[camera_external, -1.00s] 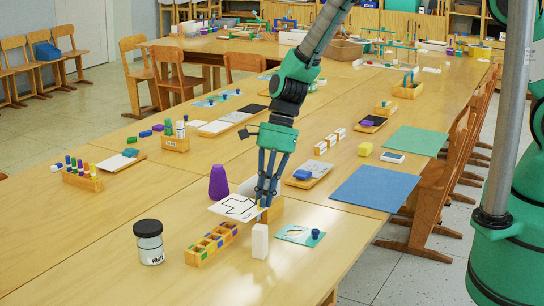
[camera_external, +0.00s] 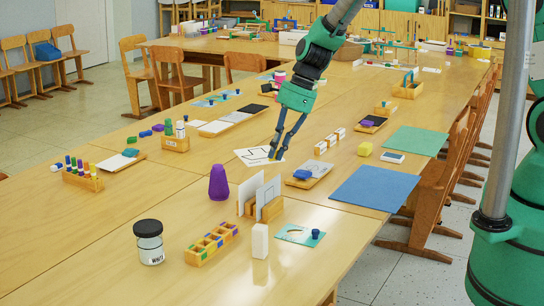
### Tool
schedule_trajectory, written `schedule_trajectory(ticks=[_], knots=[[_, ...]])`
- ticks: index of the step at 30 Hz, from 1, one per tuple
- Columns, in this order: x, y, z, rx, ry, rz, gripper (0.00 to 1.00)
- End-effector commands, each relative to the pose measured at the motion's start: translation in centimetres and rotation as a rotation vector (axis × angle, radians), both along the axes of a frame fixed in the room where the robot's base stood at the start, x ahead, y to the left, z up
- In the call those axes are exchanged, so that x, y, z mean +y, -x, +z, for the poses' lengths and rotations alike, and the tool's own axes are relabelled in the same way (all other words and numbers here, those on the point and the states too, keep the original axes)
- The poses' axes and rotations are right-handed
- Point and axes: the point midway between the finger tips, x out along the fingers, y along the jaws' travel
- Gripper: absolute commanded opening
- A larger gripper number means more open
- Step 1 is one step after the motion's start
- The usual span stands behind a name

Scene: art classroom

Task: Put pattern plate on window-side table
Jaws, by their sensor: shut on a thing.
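The pattern plate (camera_external: 254,156) is a thin white plate with a black line figure. My gripper (camera_external: 276,156) is shut on its right edge, and the plate extends to the left of the fingers. I cannot tell whether the plate touches the tabletop or is held above it. A wooden rack (camera_external: 249,211) with upright white plates (camera_external: 268,191) stands nearer the camera on the long wooden table (camera_external: 330,235). I cannot tell which table is the window-side one.
A small board with a blue piece (camera_external: 303,174) lies right of my gripper. A blue mat (camera_external: 374,188) and a green mat (camera_external: 416,141) lie farther right. Bare wood shows left of the plate.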

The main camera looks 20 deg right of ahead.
Motion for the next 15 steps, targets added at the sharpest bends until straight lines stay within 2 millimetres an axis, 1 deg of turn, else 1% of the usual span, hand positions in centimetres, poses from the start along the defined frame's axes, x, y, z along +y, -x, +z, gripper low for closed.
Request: schedule_trajectory(ticks=[1, 3, 6, 12, 15], knots=[[-1.3, -1.8, -0.1, -0.001, 0.0, -0.081, 0.0], [-2.9, -4.2, -0.1, -0.002, -0.001, -0.198, 0.0], [-5.2, -7.2, -0.1, -0.003, 0.0, -0.35, 0.0], [-9.1, -11.8, 0.2, -0.004, -0.001, -0.599, 0.0], [-10.5, -13.4, 0.3, -0.003, 0.0, -0.688, 0.0]])
